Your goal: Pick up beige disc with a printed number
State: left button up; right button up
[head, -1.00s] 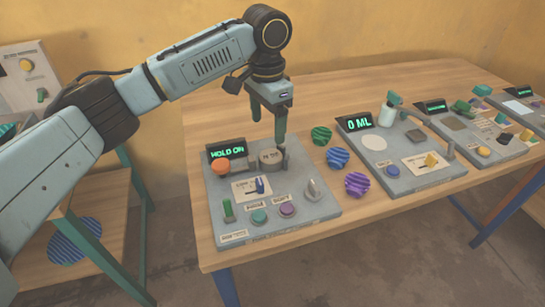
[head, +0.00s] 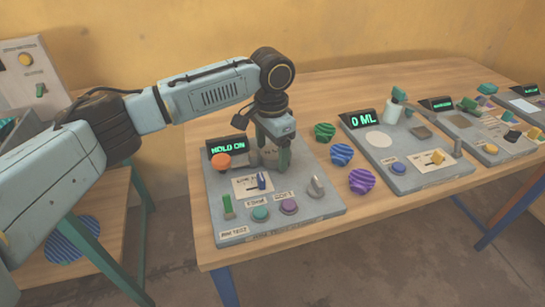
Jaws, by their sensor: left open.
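The beige disc (head: 269,155) lies on the nearest grey panel, just right of the orange knob (head: 221,161), and is mostly hidden behind my left gripper. A printed mark shows on it, too small to read. My left gripper (head: 276,165) points down over the disc with its fingers apart, one on each side as seen here. I cannot tell whether the fingers touch it. The panel's display (head: 227,147) reads "HOLD ON". My right gripper is not in view.
A "0 ML" panel (head: 425,180) stands beyond.

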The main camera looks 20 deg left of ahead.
pick_arm(q)
jog(key=c, duration=1.1)
jog(key=shift+r, duration=0.1)
jog(key=shift+c, duration=0.4)
jog(key=shift+r, duration=0.1)
